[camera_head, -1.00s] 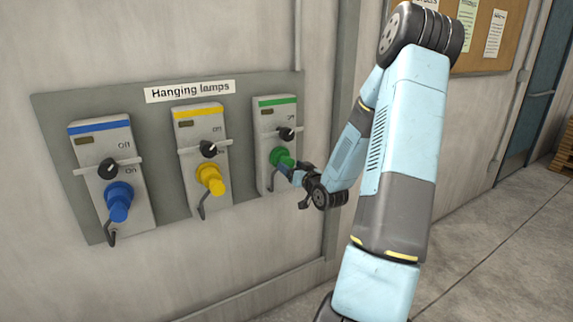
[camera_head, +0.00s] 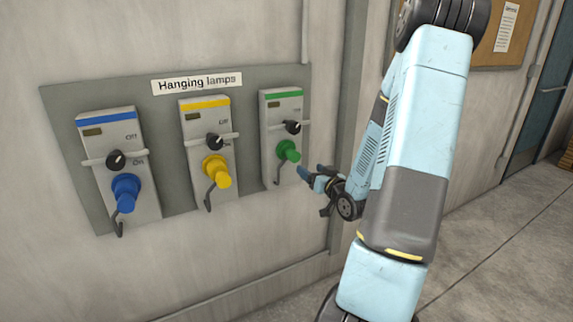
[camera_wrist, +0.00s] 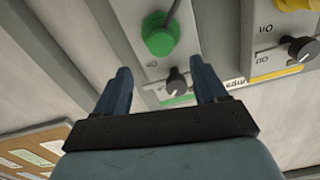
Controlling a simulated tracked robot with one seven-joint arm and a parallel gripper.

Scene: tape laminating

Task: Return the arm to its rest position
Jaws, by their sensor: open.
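My gripper (camera_head: 312,190) is open and empty, to the right of and a little below the green plug (camera_head: 288,151) in the head view, apart from it. In the wrist view my gripper's two dark blue fingers (camera_wrist: 163,88) stand wide apart with nothing between them. Beyond the fingertips, the green plug (camera_wrist: 161,36) sits in its grey switch box, with a black knob (camera_wrist: 177,86) near it. My arm is bent and stretches toward the wall panel.
The grey panel (camera_head: 70,140) labelled "Hanging lamps" (camera_head: 197,83) also bears boxes with a yellow plug (camera_head: 217,171) and a blue plug (camera_head: 126,191). A cork board (camera_head: 487,50) hangs at right. The floor (camera_head: 480,250) at right is clear.

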